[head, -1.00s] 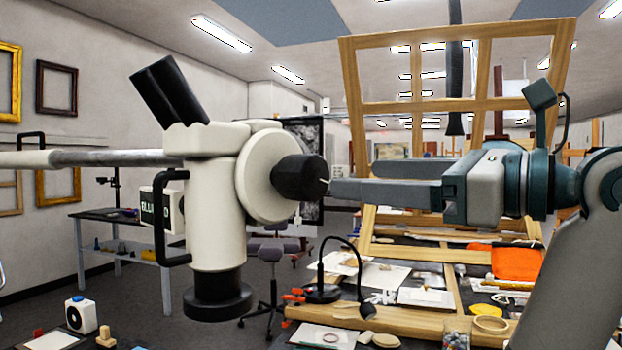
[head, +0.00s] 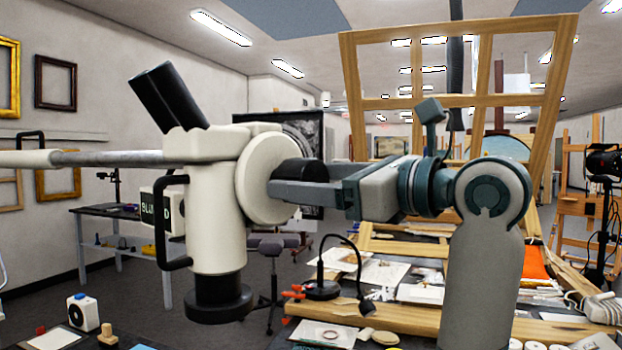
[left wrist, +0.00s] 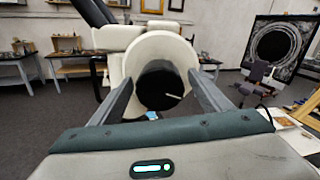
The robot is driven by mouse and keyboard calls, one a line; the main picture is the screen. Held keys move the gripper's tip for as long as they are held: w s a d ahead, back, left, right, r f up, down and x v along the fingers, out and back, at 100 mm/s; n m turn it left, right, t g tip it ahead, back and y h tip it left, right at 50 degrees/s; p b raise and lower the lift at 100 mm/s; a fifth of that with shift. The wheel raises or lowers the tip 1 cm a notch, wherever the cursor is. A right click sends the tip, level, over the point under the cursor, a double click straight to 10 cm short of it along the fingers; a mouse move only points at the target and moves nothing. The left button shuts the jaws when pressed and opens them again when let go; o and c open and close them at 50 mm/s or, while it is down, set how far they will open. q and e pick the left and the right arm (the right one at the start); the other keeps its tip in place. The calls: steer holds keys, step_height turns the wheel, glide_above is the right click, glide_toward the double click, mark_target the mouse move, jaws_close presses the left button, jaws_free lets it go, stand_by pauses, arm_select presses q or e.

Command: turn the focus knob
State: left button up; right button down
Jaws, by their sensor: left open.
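The focus knob (head: 303,169) is a black cylinder on the right side of the cream microscope head (head: 215,190). In the left wrist view the knob (left wrist: 158,88) faces me, with a pale pointer line slanting to the lower right. My left gripper (head: 285,181) is open, with its fingers reaching along the knob. In the left wrist view one finger of the gripper (left wrist: 160,80) is on each side of the knob, with visible gaps. The near finger hides the knob's lower part in the head view. My right gripper is not in view.
The microscope hangs from a horizontal pole (head: 110,158) on the left, with black eyepieces (head: 168,95) on top and a black handle (head: 165,225). Below right is a cluttered workbench (head: 400,318) with a black lamp (head: 322,288). A wooden frame (head: 350,85) stands behind.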

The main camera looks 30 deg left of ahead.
arm_select(q)
steer(key=shift+c, duration=0.3)
steer(key=c, duration=1)
